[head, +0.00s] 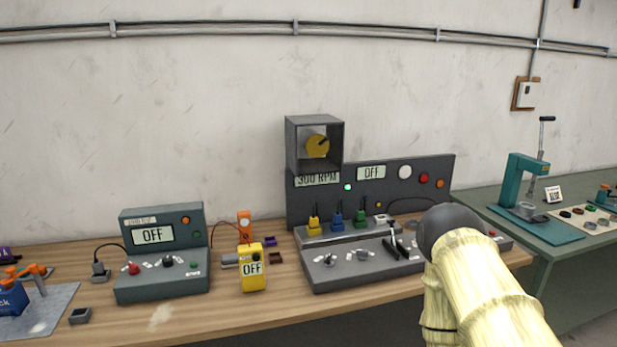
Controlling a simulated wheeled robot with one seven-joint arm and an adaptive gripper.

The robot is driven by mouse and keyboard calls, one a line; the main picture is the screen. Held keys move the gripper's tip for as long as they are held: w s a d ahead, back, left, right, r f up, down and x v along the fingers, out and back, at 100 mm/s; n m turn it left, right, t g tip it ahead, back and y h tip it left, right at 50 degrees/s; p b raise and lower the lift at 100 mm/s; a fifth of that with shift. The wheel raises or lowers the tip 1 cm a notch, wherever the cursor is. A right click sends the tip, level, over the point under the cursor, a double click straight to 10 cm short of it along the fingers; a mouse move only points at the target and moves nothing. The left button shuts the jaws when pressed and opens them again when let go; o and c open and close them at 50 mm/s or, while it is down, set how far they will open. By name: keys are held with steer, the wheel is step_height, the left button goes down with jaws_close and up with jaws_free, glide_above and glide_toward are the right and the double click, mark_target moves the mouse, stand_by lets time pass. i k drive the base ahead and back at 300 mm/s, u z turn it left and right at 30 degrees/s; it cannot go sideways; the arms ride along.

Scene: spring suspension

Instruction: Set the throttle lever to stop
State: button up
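The console (330,278) is a grey sloped box on the wooden bench, in front of an upright dark panel. A small upright lever (392,236) with a light top stands at a black slotted plate on its right half; it looks like the throttle lever. Its exact setting and any stop mark are too small to read. My arm, cream with a dark joint, reaches in from the lower right and covers the console's right part. My gripper does not show, so its place relative to the lever cannot be seen.
The upright panel (440,175) carries a 300 RPM display, an OFF display and a lit green light. A boxed yellow dial (317,146) sits above it. A grey OFF unit (162,283) and a yellow meter (252,279) stand left. A green press (526,178) stands right.

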mark_target(391, 222)
steer(key=z, duration=0.6)
steer(key=i, duration=0.7)
steer(key=u, duration=0.1)
